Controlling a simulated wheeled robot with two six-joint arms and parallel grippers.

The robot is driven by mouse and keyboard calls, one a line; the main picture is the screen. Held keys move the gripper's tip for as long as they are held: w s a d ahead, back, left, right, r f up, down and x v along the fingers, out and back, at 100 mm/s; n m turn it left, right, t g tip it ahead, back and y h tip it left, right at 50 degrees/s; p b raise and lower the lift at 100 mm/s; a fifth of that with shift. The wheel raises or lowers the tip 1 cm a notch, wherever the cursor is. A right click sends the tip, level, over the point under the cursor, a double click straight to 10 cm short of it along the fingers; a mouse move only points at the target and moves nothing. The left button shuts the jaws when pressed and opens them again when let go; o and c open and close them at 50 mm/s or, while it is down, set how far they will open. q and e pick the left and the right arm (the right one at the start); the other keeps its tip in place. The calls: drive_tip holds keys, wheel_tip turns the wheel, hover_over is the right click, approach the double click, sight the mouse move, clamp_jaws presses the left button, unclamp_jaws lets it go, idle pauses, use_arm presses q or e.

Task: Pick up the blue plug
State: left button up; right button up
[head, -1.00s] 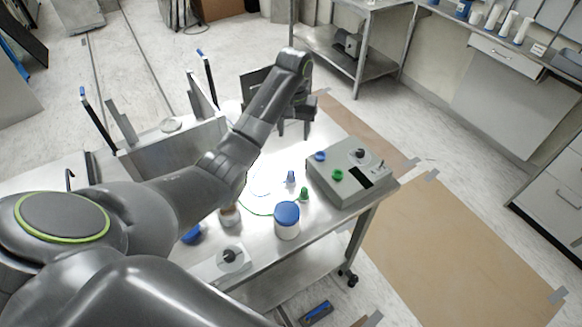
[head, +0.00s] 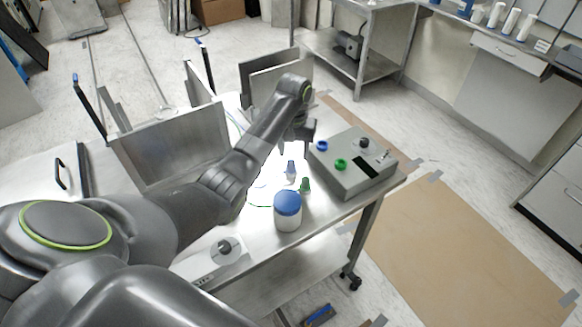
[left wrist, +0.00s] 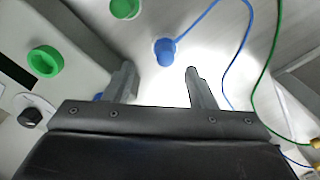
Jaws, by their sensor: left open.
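The blue plug (head: 291,167) stands on the metal table beside the grey box. In the left wrist view the blue plug (left wrist: 165,51) lies just beyond the fingertips, in line with the gap between them, with its blue cable curving away to the right. My left gripper (head: 295,146) is open and empty, above the table and behind the plug in the head view. Its two fingers also show in the left wrist view (left wrist: 160,76), apart from the plug. The green plug (head: 305,185) stands close to the blue one. My right gripper is not in view.
The grey box (head: 350,181) on the right has a blue socket (head: 321,146), a green socket (head: 341,164) and a knob (head: 364,144). A white jar with a blue lid (head: 288,211) stands in front of the plugs. Metal plates (head: 175,145) stand at the left.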

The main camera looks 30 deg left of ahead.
sight(291, 161)
use_arm(q)
drive_tip(key=f, duration=0.1)
drive_tip(key=f+p, duration=0.1)
drive_tip(key=f, duration=0.2)
drive_tip(key=shift+s+a+f, duration=0.2)
drive_tip(key=shift+s+a, duration=0.1)
drive_tip(key=shift+s, duration=0.05)
drive_tip(key=shift+w+f, duration=0.1)
drive_tip(key=shift+f, duration=0.3)
drive_tip(key=c, duration=1)
